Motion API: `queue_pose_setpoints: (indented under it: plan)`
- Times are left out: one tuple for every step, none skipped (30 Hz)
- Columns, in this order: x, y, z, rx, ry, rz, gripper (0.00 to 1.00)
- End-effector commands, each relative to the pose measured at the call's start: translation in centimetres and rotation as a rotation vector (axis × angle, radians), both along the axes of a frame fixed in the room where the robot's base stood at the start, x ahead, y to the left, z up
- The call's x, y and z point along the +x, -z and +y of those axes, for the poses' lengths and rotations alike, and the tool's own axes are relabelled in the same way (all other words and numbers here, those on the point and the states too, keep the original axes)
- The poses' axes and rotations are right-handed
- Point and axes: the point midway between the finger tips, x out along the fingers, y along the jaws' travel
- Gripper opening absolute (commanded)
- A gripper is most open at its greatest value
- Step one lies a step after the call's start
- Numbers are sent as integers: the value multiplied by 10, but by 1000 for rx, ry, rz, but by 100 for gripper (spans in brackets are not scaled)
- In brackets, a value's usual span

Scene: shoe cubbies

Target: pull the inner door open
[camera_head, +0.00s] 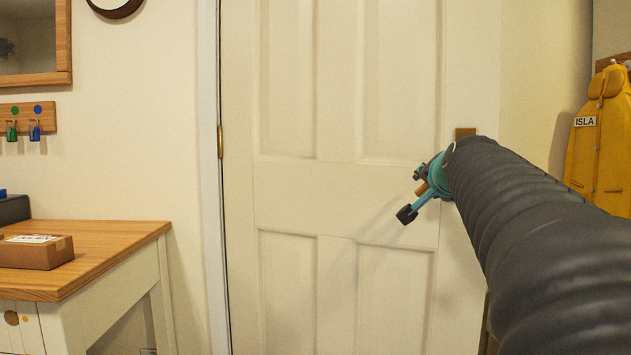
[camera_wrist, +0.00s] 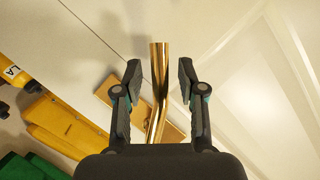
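The inner door (camera_head: 340,195) is a cream panelled door that looks closed, with a brass hinge (camera_head: 220,141) on its left edge. The top of its brass handle plate (camera_head: 465,132) shows behind my arm at the right. My gripper (camera_head: 413,193) is at the door's handle side, partly hidden by my arm. In the wrist view, my gripper (camera_wrist: 159,72) is open. The brass lever handle (camera_wrist: 158,85) lies between its two fingers, with a visible gap on each side. The handle's base is partly hidden by the gripper body.
A wooden-topped table (camera_head: 110,245) with a brown box (camera_head: 36,251) stands left of the door. A key rack (camera_head: 28,117) hangs above it. A yellow coat (camera_head: 598,140) labelled ISLA hangs on the right wall. Green fabric (camera_wrist: 30,167) shows in the wrist view.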

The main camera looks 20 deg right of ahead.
Motion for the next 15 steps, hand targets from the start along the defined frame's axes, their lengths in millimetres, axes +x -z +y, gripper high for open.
queue_pose_setpoints:
  plan:
    - [0,0,0,0,0,0,41]
    - [0,0,0,0,0,0,41]
    - [0,0,0,0,0,0,41]
    - [0,0,0,0,-1,0,41]
    - [0,0,0,0,-1,0,41]
    - [0,0,1,0,-1,0,41]
    - [0,0,1,0,-1,0,41]
    - [-1,-1,1,0,-1,0,41]
    - [-3,-1,2,0,-1,0,41]
    - [-5,-2,3,0,-1,-1,41]
    - [-8,-3,4,0,-1,-1,41]
    - [-12,-4,6,-1,-2,-1,41]
    - [-16,-5,8,-2,-1,-2,41]
    - [-20,-6,10,-2,-1,-2,41]
    - [-26,-8,12,-2,0,-2,41]
